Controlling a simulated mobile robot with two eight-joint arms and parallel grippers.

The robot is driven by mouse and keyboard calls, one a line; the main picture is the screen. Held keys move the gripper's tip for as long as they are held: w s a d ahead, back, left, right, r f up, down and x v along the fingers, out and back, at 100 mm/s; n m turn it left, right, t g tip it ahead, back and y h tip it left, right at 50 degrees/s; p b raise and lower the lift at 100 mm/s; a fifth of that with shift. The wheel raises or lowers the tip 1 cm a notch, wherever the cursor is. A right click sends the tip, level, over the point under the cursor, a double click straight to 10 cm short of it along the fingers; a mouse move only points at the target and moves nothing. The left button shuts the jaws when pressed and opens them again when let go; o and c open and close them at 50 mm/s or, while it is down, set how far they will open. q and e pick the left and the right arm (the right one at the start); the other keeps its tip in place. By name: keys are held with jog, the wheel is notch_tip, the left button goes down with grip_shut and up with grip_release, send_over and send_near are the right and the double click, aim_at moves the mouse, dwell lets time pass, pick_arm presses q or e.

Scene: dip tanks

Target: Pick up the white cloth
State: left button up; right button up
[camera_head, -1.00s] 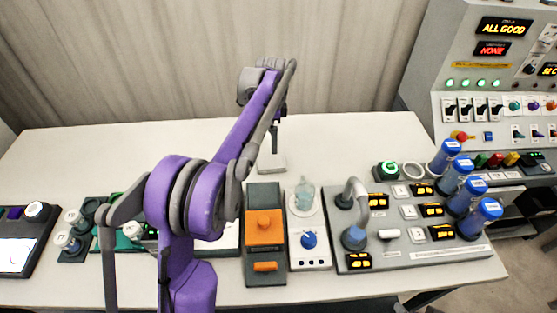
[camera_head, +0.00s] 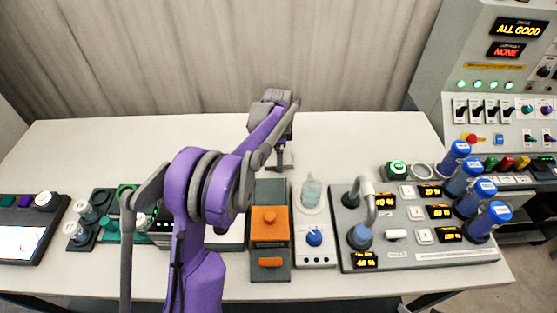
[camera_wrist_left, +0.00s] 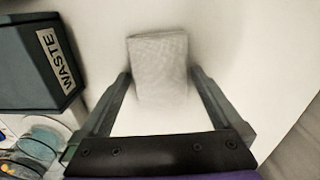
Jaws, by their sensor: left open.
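The white cloth (camera_wrist_left: 158,52) is a folded, textured, greyish-white pad lying on the white table in the left wrist view. My left gripper (camera_wrist_left: 161,78) is open, with one finger on each side of the cloth's near part. I cannot tell whether the fingers touch it. In the head view my left gripper (camera_head: 279,166) is low over the table behind the dark unit with the orange block, and the cloth is mostly hidden there. My right gripper is not in view.
A dark box labelled WASTE (camera_wrist_left: 38,62) stands close left of the gripper in the left wrist view. A small white unit with a blue knob (camera_head: 315,238) and a grey panel with a tap (camera_head: 410,255) are to the right. The table's back is clear.

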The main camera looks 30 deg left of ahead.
pick_arm(q)
jog(key=c, duration=1.1)
jog(key=shift+r, duration=0.1)
notch_tip(320, 180, up, 10)
jog(key=shift+f, duration=0.1)
jog(key=o, duration=0.7)
jog(key=c, duration=0.5)
